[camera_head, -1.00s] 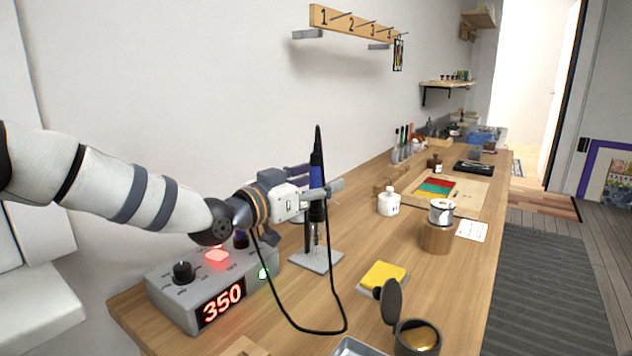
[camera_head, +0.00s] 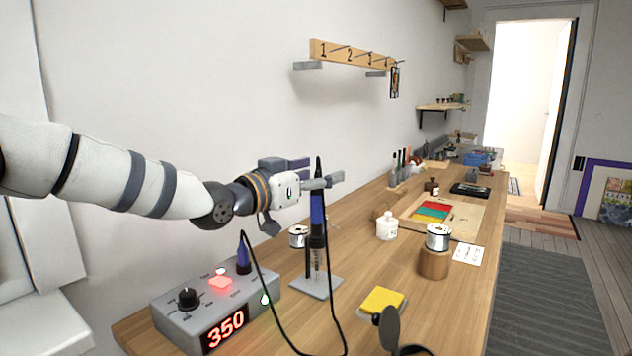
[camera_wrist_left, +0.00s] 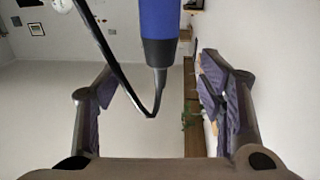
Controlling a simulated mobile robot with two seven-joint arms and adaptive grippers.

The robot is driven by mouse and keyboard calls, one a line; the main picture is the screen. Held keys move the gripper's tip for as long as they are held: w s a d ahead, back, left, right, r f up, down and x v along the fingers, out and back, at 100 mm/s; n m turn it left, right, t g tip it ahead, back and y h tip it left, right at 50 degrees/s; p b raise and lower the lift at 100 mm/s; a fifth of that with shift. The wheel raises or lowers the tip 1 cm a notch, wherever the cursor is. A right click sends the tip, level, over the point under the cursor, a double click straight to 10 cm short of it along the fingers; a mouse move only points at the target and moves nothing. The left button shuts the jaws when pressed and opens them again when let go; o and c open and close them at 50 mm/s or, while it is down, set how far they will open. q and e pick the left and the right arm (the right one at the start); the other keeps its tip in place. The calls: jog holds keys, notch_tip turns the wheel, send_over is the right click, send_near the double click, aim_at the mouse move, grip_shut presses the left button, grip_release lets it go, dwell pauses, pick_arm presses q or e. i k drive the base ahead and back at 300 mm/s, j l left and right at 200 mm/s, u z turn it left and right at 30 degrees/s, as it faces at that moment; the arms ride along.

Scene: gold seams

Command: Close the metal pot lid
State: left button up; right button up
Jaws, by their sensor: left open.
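The metal pot (camera_head: 412,350) is cut off at the bottom edge of the head view, so only its dark rim shows. Its round dark lid (camera_head: 389,327) stands up, open, at the pot's left side. My left gripper (camera_head: 337,180) is open, high above the bench at the upper part of the soldering iron, up and left of the pot. The left wrist view shows its two fingers (camera_wrist_left: 158,105) spread apart, with the iron's blue handle (camera_wrist_left: 160,25) in the gap between them in the picture. My right gripper is out of view.
The soldering iron (camera_head: 317,215) stands upright in its holder, its black cable looping over the bench. The soldering station (camera_head: 215,305) reads 350. A yellow sponge (camera_head: 382,300) lies behind the pot. A wooden block (camera_head: 433,263) with a spool and a white bottle (camera_head: 387,226) stand farther back.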

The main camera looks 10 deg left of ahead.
aim_at(388, 322)
jog(key=k, duration=1.5)
